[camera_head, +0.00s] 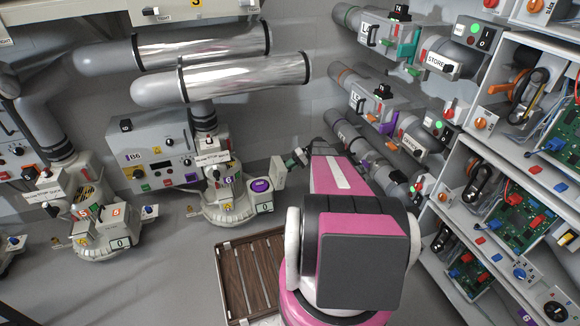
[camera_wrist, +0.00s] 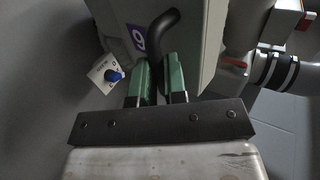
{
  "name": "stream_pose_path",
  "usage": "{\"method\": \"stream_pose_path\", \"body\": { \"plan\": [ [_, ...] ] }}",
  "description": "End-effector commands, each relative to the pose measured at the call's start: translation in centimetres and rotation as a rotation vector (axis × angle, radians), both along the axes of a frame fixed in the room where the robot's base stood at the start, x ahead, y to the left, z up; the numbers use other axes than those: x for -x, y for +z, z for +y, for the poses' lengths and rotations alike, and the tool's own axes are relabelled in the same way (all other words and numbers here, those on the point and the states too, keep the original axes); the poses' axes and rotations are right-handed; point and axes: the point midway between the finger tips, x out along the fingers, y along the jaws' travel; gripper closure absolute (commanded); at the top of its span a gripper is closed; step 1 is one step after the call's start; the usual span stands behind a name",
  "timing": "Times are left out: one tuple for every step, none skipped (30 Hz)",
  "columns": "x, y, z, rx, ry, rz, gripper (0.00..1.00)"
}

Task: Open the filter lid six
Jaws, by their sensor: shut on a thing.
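In the wrist view, a grey lid or panel (camera_wrist: 185,40) carries a purple number label (camera_wrist: 138,37) that reads like a six upside down. A black curved handle (camera_wrist: 162,27) sticks out from it. My gripper (camera_wrist: 159,82) has green fingers, shut on the handle, one finger on each side. In the head view, my gripper (camera_head: 297,157) is at the right of the blower unit (camera_head: 225,195) marked 6, next to a pale panel (camera_head: 278,172). The handle itself is too small to make out there.
A blue knob (camera_wrist: 114,76) on a small plate is left of my fingers in the wrist view. A control box (camera_head: 155,150) stands on the left. A slatted wooden pallet (camera_head: 250,270) lies on the floor in front. Shelves of circuit boards (camera_head: 510,215) line the right.

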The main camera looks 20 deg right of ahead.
Motion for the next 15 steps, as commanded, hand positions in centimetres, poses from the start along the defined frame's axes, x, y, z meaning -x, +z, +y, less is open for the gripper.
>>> {"method": "stream_pose_path", "body": {
  "plan": [
    [-0.05,-0.93,-0.24,0.02,-0.002,0.01,1.0],
    [-0.06,-0.94,-0.25,0.02,-0.002,0.01,1.0],
    [-0.06,-0.95,-0.26,0.019,-0.002,0.01,1.0],
    [-0.07,-0.96,-0.28,0.02,-0.002,0.01,0.78],
    [-0.08,-0.95,-0.29,0.02,-0.002,0.01,0.68],
    [-0.09,-0.89,-0.29,0.02,-0.003,0.009,0.62],
    [-0.09,-0.83,-0.28,0.019,-0.002,0.008,0.62],
    [-0.08,-0.79,-0.28,0.018,-0.002,0.008,0.62],
    [-0.07,-0.73,-0.26,0.018,-0.002,0.007,0.62],
    [-0.06,-0.68,-0.26,0.017,-0.001,0.006,0.62],
    [-0.05,-0.65,-0.25,0.017,-0.001,0.006,0.62],
    [-0.05,-0.61,-0.25,0.016,-0.001,0.005,0.62],
    [-0.04,-0.56,-0.27,0.016,-0.001,0.005,0.62],
    [-0.04,-0.51,-0.32,0.016,-0.001,0.005,0.62],
    [-0.04,-0.4,-0.47,0.016,-0.001,0.005,0.62]
  ]
}}
